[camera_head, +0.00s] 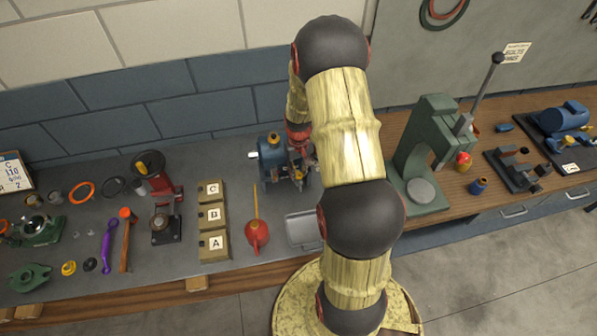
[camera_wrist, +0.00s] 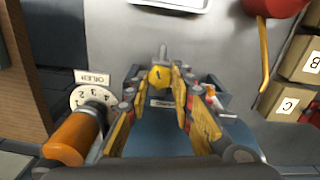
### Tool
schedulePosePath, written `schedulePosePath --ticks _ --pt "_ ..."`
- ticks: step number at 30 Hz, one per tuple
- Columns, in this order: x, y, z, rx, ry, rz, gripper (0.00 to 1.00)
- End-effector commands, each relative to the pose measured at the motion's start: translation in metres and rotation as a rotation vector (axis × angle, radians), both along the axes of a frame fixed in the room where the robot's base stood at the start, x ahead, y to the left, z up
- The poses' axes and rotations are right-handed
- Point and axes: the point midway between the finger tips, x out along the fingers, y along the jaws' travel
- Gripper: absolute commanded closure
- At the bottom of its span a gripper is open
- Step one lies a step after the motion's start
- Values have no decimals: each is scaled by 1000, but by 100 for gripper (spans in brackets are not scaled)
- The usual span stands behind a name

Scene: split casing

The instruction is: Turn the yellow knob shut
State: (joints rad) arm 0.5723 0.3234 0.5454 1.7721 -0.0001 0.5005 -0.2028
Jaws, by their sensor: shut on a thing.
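The yellow knob (camera_wrist: 160,76) is near the middle of the wrist view, on a metal stem at the far end of a blue machine (camera_wrist: 160,132). My gripper (camera_wrist: 160,84) has its two fingers closed in on either side of the knob and is shut on it. In the head view the blue machine (camera_head: 273,160) stands on the bench at the wall side of a metal tray. There my arm hides part of the machine and the knob, so I cannot see the grip from that side.
A numbered dial labelled OILER (camera_wrist: 92,96) and an orange cylinder (camera_wrist: 72,138) are close on the left in the wrist view. A metal tray (camera_head: 303,230), red oil can (camera_head: 257,233), lettered boxes (camera_head: 213,243) and a green press (camera_head: 423,150) stand around the machine.

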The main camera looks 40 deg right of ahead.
Motion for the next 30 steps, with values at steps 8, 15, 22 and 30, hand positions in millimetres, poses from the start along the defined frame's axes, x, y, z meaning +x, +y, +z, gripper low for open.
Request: schedulePosePath --ticks 8,15,22,30 --pt "0 0 0 0 0 0 100" --pt "0 0 -1 0 0 -79 100" --pt "0 0 -1 0 -1 -307 100" --pt "0 0 0 0 1 -422 100"
